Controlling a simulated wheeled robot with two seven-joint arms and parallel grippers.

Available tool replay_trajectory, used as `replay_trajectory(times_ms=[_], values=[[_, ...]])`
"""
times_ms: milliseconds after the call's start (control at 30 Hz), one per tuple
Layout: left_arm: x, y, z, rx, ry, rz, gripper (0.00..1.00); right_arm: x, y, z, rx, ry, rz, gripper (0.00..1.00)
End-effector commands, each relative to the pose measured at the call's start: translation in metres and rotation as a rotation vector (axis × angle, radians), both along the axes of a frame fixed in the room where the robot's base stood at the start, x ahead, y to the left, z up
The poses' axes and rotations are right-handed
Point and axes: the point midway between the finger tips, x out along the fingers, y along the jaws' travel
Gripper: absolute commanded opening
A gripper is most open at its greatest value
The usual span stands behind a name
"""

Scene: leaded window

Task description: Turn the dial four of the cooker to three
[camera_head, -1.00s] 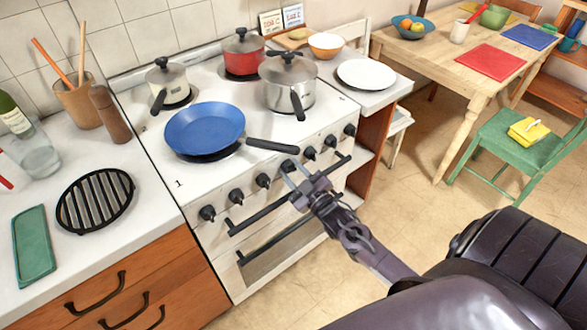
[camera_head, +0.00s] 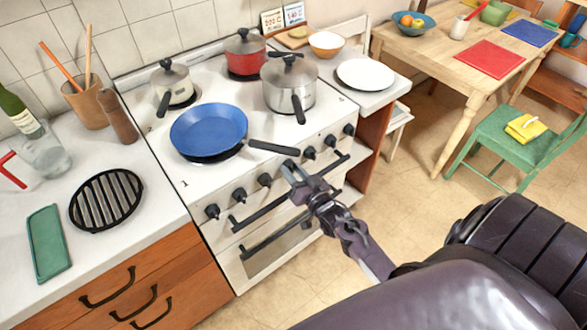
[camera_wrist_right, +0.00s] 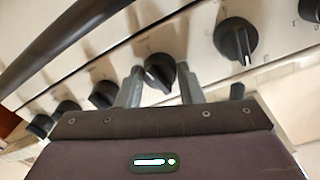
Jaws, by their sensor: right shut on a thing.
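The white cooker (camera_head: 240,263) has a row of black dials along its front. My right gripper (camera_head: 292,173) is at the fourth dial (camera_head: 290,164) from the left and partly covers it. In the right wrist view, the two grey fingers (camera_wrist_right: 161,88) stand on either side of a black dial (camera_wrist_right: 160,72) and are shut on it. This dial sits tilted, and I cannot read its setting. A neighbouring dial (camera_wrist_right: 235,40) is to its right in that view, with several more to its left. My left gripper is not in view.
A blue pan (camera_head: 208,128) sits on the front left of the hob, its handle reaching over the dials. A steel pot (camera_head: 290,92), a red pot (camera_head: 243,56) and a cream pot (camera_head: 172,86) stand on the hob. Black oven handles (camera_head: 275,217) lie below my gripper.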

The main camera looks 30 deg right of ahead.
Motion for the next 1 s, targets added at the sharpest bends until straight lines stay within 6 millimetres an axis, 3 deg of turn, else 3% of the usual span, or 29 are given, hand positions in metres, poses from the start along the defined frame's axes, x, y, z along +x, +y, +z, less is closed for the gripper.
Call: replay_trajectory(times_ms=[400,933,967,1000], values=[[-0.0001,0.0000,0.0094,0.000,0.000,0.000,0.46,-0.0010,0.0010,-0.0015,0.173,0.020,0.001,0.10],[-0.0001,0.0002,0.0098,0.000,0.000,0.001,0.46,-0.0011,0.0013,-0.0022,0.193,0.021,0.001,0.10],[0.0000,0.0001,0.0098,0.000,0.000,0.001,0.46,-0.0011,0.0012,-0.0021,0.193,0.021,0.001,0.37],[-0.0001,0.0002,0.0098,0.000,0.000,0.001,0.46,-0.0011,0.0012,-0.0020,0.193,0.021,0.001,0.42]])
